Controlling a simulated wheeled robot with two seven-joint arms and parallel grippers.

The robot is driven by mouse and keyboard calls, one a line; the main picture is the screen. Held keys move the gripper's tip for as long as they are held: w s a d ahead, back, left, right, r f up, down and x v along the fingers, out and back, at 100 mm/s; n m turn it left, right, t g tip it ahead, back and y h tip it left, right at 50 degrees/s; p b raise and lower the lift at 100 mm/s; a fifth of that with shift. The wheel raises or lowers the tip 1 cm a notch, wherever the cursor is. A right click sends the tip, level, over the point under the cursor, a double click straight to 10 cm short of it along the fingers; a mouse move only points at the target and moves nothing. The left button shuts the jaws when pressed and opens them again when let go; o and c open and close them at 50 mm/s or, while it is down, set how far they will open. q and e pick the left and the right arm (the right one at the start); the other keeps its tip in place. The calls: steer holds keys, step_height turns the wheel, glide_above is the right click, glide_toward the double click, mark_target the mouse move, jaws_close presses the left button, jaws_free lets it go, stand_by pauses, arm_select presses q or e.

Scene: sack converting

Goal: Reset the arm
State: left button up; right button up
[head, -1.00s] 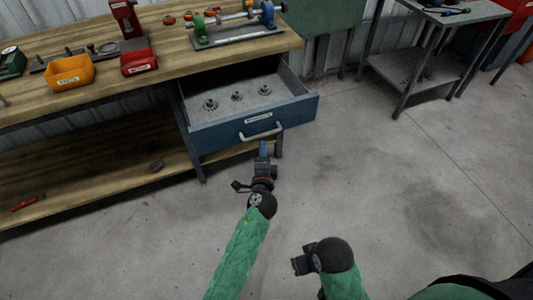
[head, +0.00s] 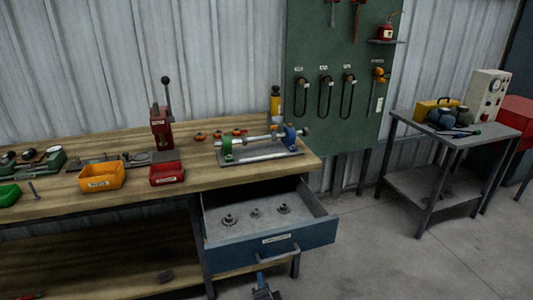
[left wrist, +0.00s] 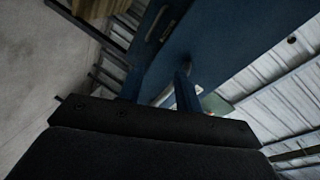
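My left gripper (head: 262,284) shows at the bottom edge of the head view, just below the handle of the open blue drawer (head: 270,246). Its blue tip points up towards the drawer front; I cannot tell whether it touches it. In the left wrist view a blue finger (left wrist: 187,92) stands out beyond the dark gripper body, with the blue drawer front (left wrist: 160,35) close behind. No held object shows, and the gap between the fingers is unclear. My right gripper is out of view.
The drawer hangs open under the workbench (head: 200,180), with three metal parts in it. Orange (head: 101,176) and red (head: 167,173) bins, a red press (head: 162,130) and a shaft fixture (head: 258,147) stand on top. A grey side table (head: 455,131) is at right. Floor between is clear.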

arm_select(q)
steer(key=s+a+f+n+g+h, duration=0.1)
steer(key=s+a+n+g, duration=0.2)
steer(key=s, duration=0.8)
steer(key=s+a+f+n+g+h, duration=0.1)
steer(key=s+a+n+g, duration=0.2)
steer(key=s, duration=0.8)
steer(key=s+a+f+n+g+h, duration=0.1)
steer(key=s+a+n+g+h, duration=0.1)
steer(key=s+a+g, duration=0.4)
steer(key=s+a+n, duration=0.1)
steer(key=s, duration=0.4)
steer(key=shift+f+n+g+p, duration=0.35)
steer(key=shift+n+g+p, duration=0.05)
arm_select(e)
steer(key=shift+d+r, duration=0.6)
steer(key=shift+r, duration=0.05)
arm_select(q)
steer(key=shift+a, duration=0.15)
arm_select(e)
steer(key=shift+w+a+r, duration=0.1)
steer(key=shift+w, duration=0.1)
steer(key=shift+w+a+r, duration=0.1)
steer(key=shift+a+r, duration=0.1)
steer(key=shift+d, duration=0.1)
